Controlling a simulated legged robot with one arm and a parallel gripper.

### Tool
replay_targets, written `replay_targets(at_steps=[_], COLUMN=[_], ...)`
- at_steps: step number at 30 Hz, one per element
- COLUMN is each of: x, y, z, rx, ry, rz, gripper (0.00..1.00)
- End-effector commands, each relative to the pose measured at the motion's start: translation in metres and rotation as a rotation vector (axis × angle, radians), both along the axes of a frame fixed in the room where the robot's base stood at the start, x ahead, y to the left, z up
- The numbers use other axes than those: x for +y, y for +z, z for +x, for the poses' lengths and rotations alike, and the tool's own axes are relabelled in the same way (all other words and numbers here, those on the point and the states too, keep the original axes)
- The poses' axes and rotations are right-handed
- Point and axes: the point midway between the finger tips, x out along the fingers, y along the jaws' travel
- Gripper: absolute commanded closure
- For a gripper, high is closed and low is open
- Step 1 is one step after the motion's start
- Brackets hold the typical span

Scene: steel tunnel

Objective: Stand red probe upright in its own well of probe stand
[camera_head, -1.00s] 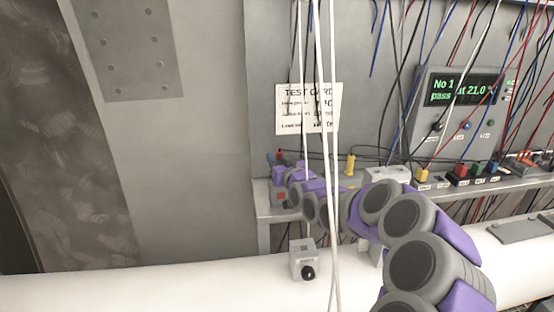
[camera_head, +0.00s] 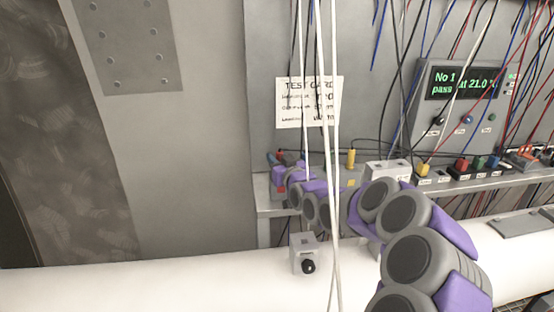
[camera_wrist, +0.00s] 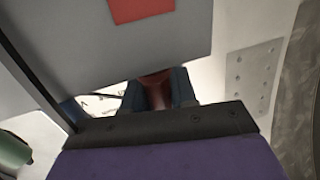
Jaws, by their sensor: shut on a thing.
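The red probe (camera_wrist: 157,90) shows as a dark red shape between the dark blue fingers of my gripper (camera_wrist: 158,97) in the wrist view. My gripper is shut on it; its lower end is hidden. In the head view my gripper (camera_head: 279,158) is small, at the left end of the shelf. The probe stand (camera_head: 340,184) appears to be the grey block there, with a red square (camera_head: 281,188) and a yellow square on its front. A yellow probe (camera_head: 350,161) stands upright above the yellow square. I cannot tell whether the red probe touches the stand.
White cables (camera_head: 330,130) hang in front of my arm. A white block (camera_head: 387,168), coloured connectors (camera_head: 463,165) and a tester with a green display (camera_head: 462,86) are to the right. A white pipe (camera_head: 150,290) with a small grey box (camera_head: 304,255) runs below.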

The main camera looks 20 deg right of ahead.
Motion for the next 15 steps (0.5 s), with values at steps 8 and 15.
replay_targets(at_steps=[8,15], x=[-0.0001,-0.0002], y=[-0.0067,-0.009], z=[-0.0001,-0.0001], rx=[-0.001,-0.001], ry=[0.0,0.0], rz=[0.0,0.0], gripper=[1.0,0.65])
